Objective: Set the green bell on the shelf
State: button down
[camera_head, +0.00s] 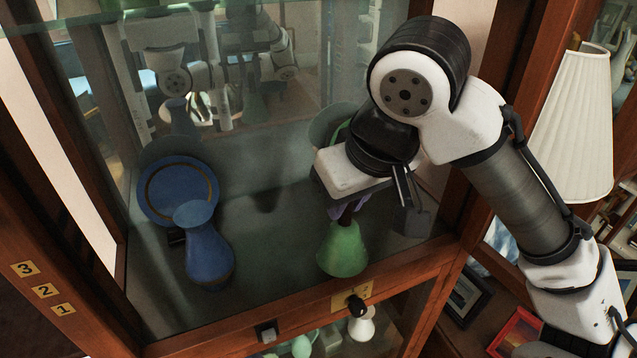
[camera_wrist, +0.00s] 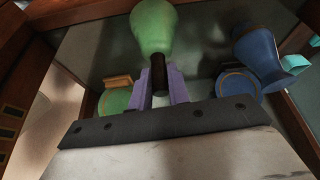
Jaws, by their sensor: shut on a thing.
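The green bell (camera_head: 343,250) is mouth-down and roughly upright over the front right part of the cabinet's shelf (camera_head: 275,250), close to the front edge. I cannot tell whether its rim touches the shelf. My gripper (camera_head: 347,211) is above the bell, shut on its dark handle. In the wrist view the green bell (camera_wrist: 153,28) sticks out beyond the purple fingers of my gripper (camera_wrist: 158,84), with the dark handle between them.
On the shelf's left stand a blue vase (camera_head: 208,250) and, behind it, a blue plate (camera_head: 178,172) on a stand. A green plate (camera_wrist: 113,102) stands behind my gripper. Wooden posts frame the opening. The shelf's middle is clear. A white lampshade (camera_head: 572,125) is at right.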

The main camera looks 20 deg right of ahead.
jog(key=w+a+f+p, duration=0.1)
jog(key=w+f, duration=0.2)
jog(key=w, duration=0.4)
jog(key=shift+f+p, duration=0.25)
jog(key=shift+p, duration=0.1)
jog(key=shift+w+f, duration=0.1)
jog(key=shift+f, duration=0.1)
jog(key=c, duration=1.3)
grip_release()
jog(key=v, duration=0.6)
jog(key=s+b, duration=0.1)
jog(key=s, duration=0.3)
jog(key=s+d+b, duration=0.1)
jog(key=s, duration=0.2)
jog(key=s+b, duration=0.1)
jog(key=s, duration=0.3)
jog(key=shift+s+d+f, duration=0.3)
jog(key=shift+s, duration=0.05)
